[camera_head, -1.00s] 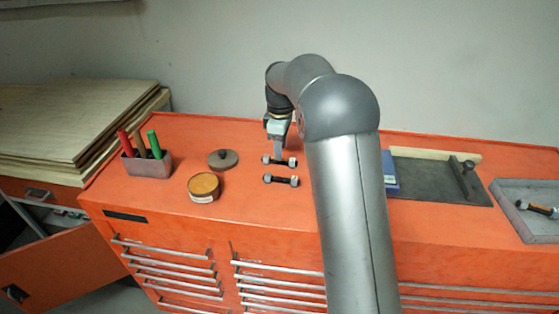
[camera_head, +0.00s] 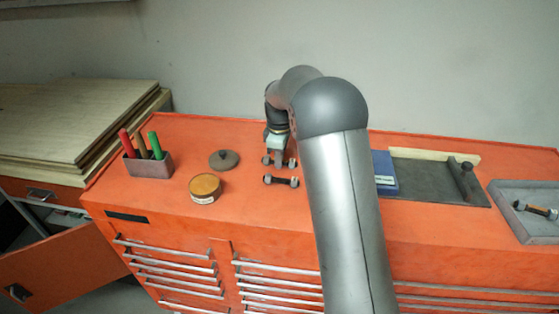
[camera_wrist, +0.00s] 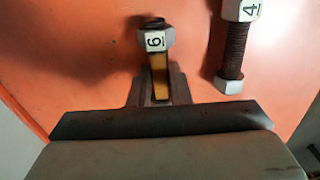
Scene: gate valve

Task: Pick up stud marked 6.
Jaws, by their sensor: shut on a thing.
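The stud marked 6 (camera_wrist: 155,38) shows its white-labelled nut just beyond my fingertips in the wrist view. In the head view it is the upper of two studs (camera_head: 266,161), lying at the orange top, with an end showing on each side of my fingers. My gripper (camera_head: 279,160) points down and is shut on its shaft; the fingers also show in the wrist view (camera_wrist: 159,90) and hide much of the shaft. I cannot tell whether the stud touches the surface.
The stud marked 4 (camera_wrist: 236,48) lies close beside, nearer the front in the head view (camera_head: 281,181). A round tin (camera_head: 205,188), a dark knobbed lid (camera_head: 223,160) and a pen holder (camera_head: 148,165) stand left. A blue box (camera_head: 384,173) and grey tray (camera_head: 528,228) are right.

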